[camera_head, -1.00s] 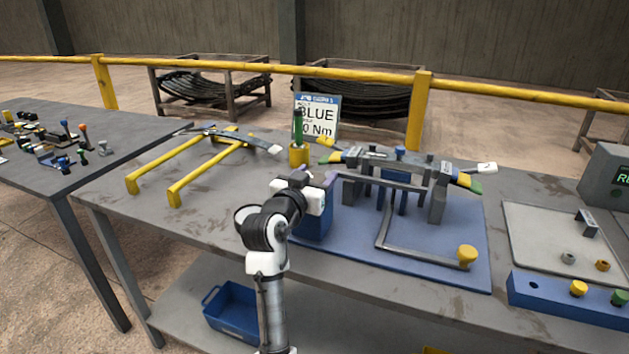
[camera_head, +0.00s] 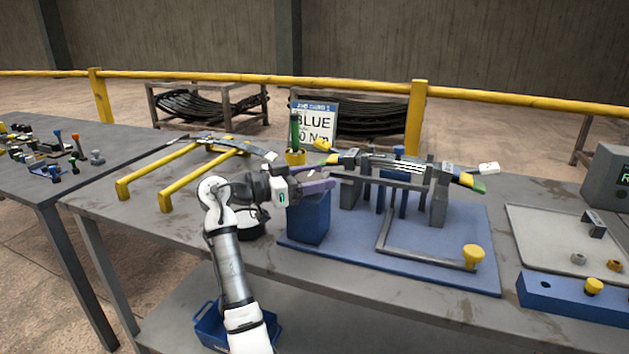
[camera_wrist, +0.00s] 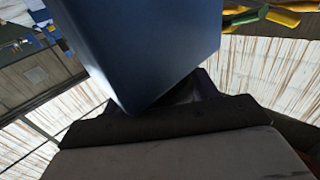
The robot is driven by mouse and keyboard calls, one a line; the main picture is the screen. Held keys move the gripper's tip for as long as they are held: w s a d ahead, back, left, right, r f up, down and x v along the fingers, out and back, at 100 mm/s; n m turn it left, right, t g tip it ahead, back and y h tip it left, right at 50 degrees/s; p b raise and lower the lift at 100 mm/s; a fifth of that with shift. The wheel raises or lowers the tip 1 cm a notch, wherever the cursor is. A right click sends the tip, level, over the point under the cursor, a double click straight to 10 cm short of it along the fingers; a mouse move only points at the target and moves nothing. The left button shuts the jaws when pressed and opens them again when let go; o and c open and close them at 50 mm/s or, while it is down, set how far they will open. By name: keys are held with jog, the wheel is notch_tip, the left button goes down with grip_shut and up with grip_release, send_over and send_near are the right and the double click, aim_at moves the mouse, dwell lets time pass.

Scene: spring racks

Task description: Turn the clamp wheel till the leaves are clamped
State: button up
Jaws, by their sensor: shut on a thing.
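The leaves (camera_head: 385,163) lie as a slightly bowed stack with coloured ends across the grey and blue clamp fixture (camera_head: 437,208). The fixture stands on a blue base plate (camera_head: 440,265). My gripper (camera_head: 318,188) reaches in from the left at the top of a blue block (camera_head: 308,222) beside the fixture. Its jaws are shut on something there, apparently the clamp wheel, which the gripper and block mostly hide. In the wrist view the blue block (camera_wrist: 150,45) fills the upper middle, just beyond the dark gripper. I cannot tell whether the leaves are pressed tight.
A bent grey bar with a yellow knob (camera_head: 473,255) lies over the plate's front. A yellow rack (camera_head: 180,178) stands left on the bench. A sign (camera_head: 316,120) and a yellow cup (camera_head: 295,157) stand behind my gripper. A grey tray (camera_head: 560,240) is at right.

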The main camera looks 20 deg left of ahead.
jog(key=shift+f+m+g+h, duration=0.1)
jog(key=shift+m+g+h, duration=0.4)
jog(key=shift+g, duration=0.1)
jog(key=o, duration=1)
jog(key=shift+c, duration=0.2)
jog(key=b+v, duration=0.2)
jog(key=v, duration=1.1)
jog(key=shift+s+a, duration=0.25)
jog(key=shift+s, duration=0.1)
